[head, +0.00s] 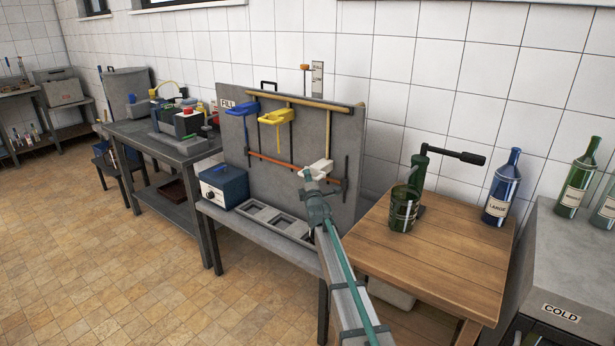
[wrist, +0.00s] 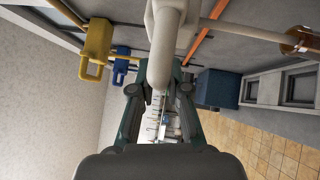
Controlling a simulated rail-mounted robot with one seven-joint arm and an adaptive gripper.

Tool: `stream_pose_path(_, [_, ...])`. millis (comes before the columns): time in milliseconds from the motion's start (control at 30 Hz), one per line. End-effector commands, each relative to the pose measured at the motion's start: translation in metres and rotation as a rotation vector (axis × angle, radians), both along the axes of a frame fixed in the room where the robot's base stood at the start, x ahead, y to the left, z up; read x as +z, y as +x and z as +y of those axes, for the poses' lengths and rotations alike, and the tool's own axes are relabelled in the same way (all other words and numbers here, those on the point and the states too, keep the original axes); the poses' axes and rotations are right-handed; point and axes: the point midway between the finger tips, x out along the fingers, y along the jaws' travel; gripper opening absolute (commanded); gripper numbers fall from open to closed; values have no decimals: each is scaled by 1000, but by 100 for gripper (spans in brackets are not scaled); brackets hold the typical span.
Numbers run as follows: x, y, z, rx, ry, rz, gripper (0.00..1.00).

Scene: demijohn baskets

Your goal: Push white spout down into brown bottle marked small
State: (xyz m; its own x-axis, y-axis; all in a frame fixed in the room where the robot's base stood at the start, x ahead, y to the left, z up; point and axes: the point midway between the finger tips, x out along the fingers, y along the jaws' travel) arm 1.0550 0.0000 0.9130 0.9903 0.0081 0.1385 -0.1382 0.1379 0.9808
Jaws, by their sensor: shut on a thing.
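The white spout (head: 318,169) is at the lower right of the grey board marked FILL, by the orange bar. My gripper (head: 313,182) is at it, shut on it. In the wrist view the white spout (wrist: 166,38) is a thick pale tube coming down from the top edge, its lower end between the fingers of my gripper (wrist: 160,95). A brown see-through thing (wrist: 302,38) shows at the upper right of the wrist view; I cannot tell if it is the brown bottle. No bottle marked small can be made out in the head view.
Yellow (head: 277,117) and blue (head: 242,109) spouts hang on the board (head: 300,140). A blue box (head: 223,186) and grey tray (head: 262,216) sit below.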

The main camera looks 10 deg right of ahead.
Motion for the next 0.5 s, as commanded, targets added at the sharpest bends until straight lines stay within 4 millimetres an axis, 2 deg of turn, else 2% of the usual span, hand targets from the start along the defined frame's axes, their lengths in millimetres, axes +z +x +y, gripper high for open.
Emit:
stream_pose_path(33, [-19, 0, 0, 0, 0, 2, 0])
stream_pose_path(200, [-38, 0, 0, 0, 0, 3, 0])
stream_pose_path(500, [-45, -1, 0, 0, 0, 5, 0])
